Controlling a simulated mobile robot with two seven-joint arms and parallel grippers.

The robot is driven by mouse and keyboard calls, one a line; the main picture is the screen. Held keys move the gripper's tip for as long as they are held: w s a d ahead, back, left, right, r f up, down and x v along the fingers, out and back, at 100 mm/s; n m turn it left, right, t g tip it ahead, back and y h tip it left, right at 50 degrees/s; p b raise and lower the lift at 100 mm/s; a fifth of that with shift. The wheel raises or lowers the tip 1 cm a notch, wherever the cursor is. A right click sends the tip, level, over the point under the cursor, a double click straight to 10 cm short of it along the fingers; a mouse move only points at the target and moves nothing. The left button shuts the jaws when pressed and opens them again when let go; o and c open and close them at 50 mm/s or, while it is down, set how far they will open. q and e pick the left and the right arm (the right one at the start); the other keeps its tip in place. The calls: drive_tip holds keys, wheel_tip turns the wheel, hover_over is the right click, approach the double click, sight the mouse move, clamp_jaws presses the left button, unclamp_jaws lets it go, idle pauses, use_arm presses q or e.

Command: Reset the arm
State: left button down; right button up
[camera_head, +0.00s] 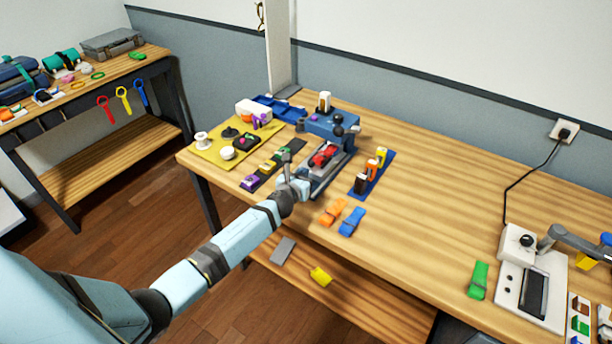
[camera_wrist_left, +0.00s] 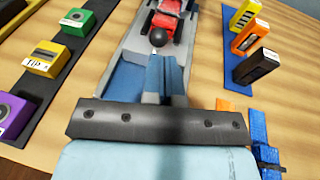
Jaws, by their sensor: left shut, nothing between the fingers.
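My left arm (camera_head: 225,243) reaches in from the left, over the table's near edge. My left gripper (camera_head: 287,156) is shut and empty beside the blue and grey strap machine (camera_head: 331,124). In the left wrist view the closed gripper fingers (camera_wrist_left: 172,72) point toward the machine's bed, where a red part (camera_wrist_left: 172,22) and a dark round knob lie ahead of them. I cannot tell whether the fingers touch the machine. My right gripper is not in view.
Colored blocks on a dark strip (camera_head: 266,168) stand left of the gripper, and upright blocks on a blue base (camera_head: 371,175) to the right. Orange (camera_head: 333,212) and blue (camera_head: 351,221) straps lie near the front edge. The table's middle right is clear up to a white device (camera_head: 517,250).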

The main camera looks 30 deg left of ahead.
use_arm(q)
drive_tip(key=v, duration=0.7)
drive_tip(key=f+v, duration=0.1)
drive_tip(key=v, duration=0.2)
drive_tip(key=shift+s, duration=0.35)
drive_tip(key=s+d+f+n+g+h, duration=0.1)
drive_tip(key=s+d+f+n, duration=0.1)
drive_tip(key=s+d+n, duration=0.3)
drive_tip(key=s+d+f+n+g+h, duration=0.2)
drive_tip(key=s+d+n, duration=0.3)
drive_tip(key=s+n, duration=0.8)
drive_tip(key=s+d+f+n+g+h, duration=0.1)
drive_tip(key=s+d+f+n+h, duration=0.1)
drive_tip(key=s+d+n, duration=0.4)
drive_tip(key=s+n, duration=0.3)
drive_tip(key=n, duration=0.4)
drive_tip(key=shift+s+n+g+p, duration=0.3)
drive_tip(key=shift+s, duration=0.1)
drive_tip(key=shift+f, duration=0.1)
